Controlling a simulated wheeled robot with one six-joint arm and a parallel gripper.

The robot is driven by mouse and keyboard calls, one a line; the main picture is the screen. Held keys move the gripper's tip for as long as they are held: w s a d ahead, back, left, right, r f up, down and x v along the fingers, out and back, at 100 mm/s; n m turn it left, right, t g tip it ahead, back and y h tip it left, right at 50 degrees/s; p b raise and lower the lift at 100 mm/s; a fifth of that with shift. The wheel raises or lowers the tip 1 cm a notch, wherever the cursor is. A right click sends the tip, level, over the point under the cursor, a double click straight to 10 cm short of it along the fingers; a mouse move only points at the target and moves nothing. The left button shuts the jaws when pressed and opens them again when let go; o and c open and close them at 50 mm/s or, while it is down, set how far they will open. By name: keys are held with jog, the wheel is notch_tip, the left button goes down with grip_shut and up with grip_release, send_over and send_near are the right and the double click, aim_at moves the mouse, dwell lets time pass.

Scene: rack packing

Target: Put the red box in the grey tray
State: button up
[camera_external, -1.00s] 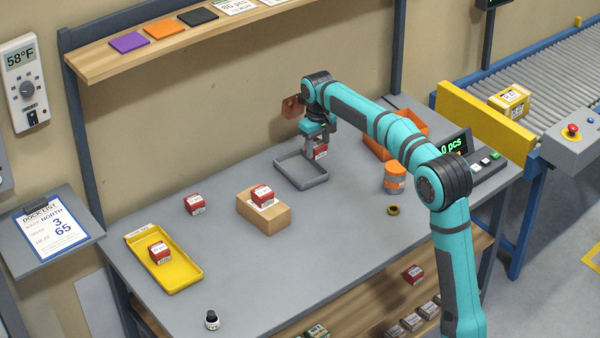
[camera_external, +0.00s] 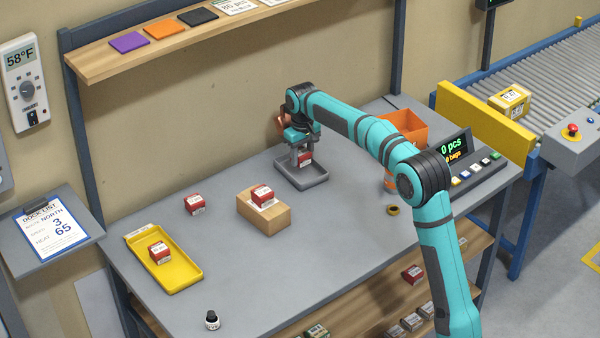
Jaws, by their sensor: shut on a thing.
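My gripper (camera_external: 304,157) is shut on a red box (camera_external: 305,160) with a white label. It holds the box over the grey tray (camera_external: 313,183), at or just above the inside of the tray. I cannot tell whether the box touches the tray floor. Other red boxes are in view: one on the bare table (camera_external: 195,204), one on top of a brown carton (camera_external: 263,196), and one in the yellow tray (camera_external: 160,252).
An orange bin (camera_external: 405,127) and an orange container (camera_external: 390,180) stand right of the grey tray, partly behind my arm. A tape roll (camera_external: 393,210) lies nearby. A small dark bottle (camera_external: 212,320) is at the front. The table's front middle is clear.

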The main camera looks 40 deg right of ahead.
aim_at(302, 163)
jog(key=shift+f, duration=1.85)
jog(key=shift+f, duration=0.1)
jog(key=o, duration=1)
notch_tip(302, 163, up, 12)
jog(key=shift+f, duration=0.25)
jog(key=shift+r, duration=0.4)
